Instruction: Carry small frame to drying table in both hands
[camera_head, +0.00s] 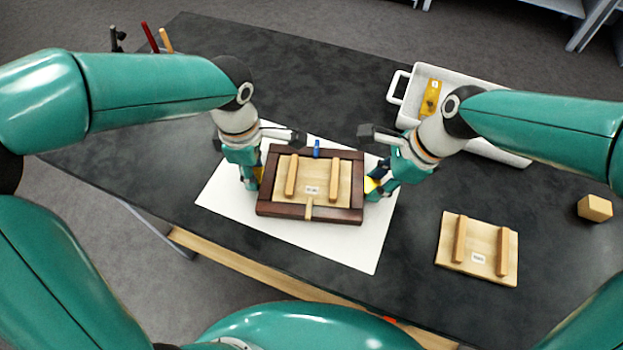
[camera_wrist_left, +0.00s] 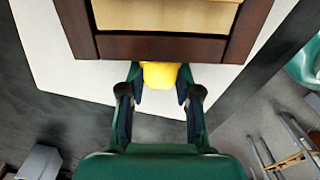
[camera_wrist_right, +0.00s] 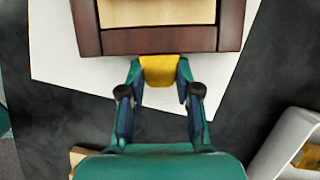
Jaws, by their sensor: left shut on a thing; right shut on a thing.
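The small frame (camera_head: 283,211) is dark brown wood around a pale panel with two raised strips and a small label. It is over a white sheet (camera_head: 360,246); I cannot tell whether it touches the sheet. My left gripper (camera_head: 257,177) is shut on a yellow tab at the frame's left side; this tab (camera_wrist_left: 160,74) shows between the fingers in the left wrist view. My right gripper (camera_head: 374,186) is shut on the yellow tab (camera_wrist_right: 158,70) at the right side. A blue piece (camera_head: 316,149) is at the far edge, a pale wooden piece (camera_head: 309,209) at the near edge. I cannot identify a drying table.
The dark tabletop (camera_head: 310,90) is clear behind the frame. A white tray (camera_head: 397,90) with a yellow item (camera_head: 431,97) stands back right. A pale panel with two strips (camera_head: 480,250) and a wooden block (camera_head: 595,208) lie right. Upright sticks (camera_head: 150,37) stand far left.

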